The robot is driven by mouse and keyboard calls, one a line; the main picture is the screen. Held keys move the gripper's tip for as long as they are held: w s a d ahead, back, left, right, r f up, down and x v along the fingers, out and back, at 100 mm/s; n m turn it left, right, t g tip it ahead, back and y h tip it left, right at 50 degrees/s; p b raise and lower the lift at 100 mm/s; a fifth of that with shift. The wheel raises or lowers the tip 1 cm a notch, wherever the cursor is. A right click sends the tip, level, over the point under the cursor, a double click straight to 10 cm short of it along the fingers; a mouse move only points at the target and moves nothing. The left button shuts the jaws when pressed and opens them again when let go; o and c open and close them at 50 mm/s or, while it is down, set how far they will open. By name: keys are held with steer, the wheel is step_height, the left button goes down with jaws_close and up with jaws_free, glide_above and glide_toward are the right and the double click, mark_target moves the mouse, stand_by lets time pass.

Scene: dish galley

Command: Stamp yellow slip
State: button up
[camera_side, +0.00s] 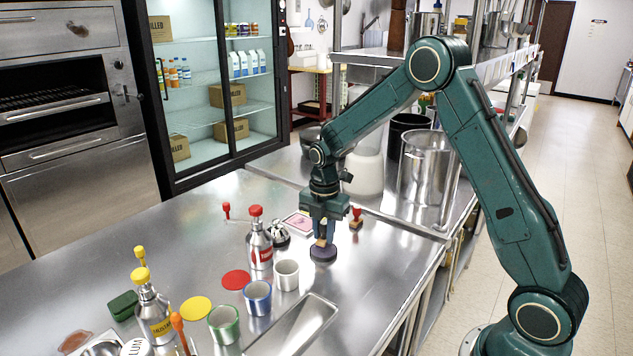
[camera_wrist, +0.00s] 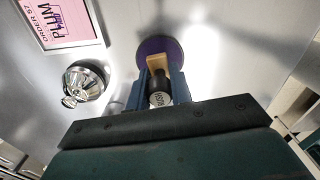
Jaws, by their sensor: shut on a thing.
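My gripper (camera_side: 322,236) is shut on a stamp with a dark handle (camera_wrist: 159,98) and a wooden block (camera_wrist: 157,63). The stamp stands about upright directly over a round dark-purple pad (camera_side: 323,255), also in the wrist view (camera_wrist: 172,45). I cannot tell whether the stamp touches the pad; its lower face is hidden. A pink slip (camera_side: 298,223) with printed writing lies left of the gripper, and shows in the wrist view (camera_wrist: 72,20). I cannot make out a yellow slip. A second stamp with a red handle (camera_side: 356,215) stands to the right of the gripper.
A silver bell (camera_side: 279,236) sits close left of the pad. Metal bottles (camera_side: 260,245), coloured cups (camera_side: 257,297) and a sunken tray (camera_side: 296,328) stand at the front. A yellow disc (camera_side: 196,309) and a red disc (camera_side: 236,280) lie flat. A steel pot (camera_side: 425,165) stands behind.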

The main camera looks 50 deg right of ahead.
steer(key=shift+r, duration=2.55)
steer(key=w+d, duration=1.2)
steer(key=d, duration=0.1)
steer(key=shift+w+d+f, duration=0.2)
steer(key=shift+w+d, duration=0.05)
steer(key=shift+f, duration=0.2)
steer(key=shift+f, duration=2.8)
steer(key=shift+f, duration=0.65)
step_height(320, 180, up, 7)
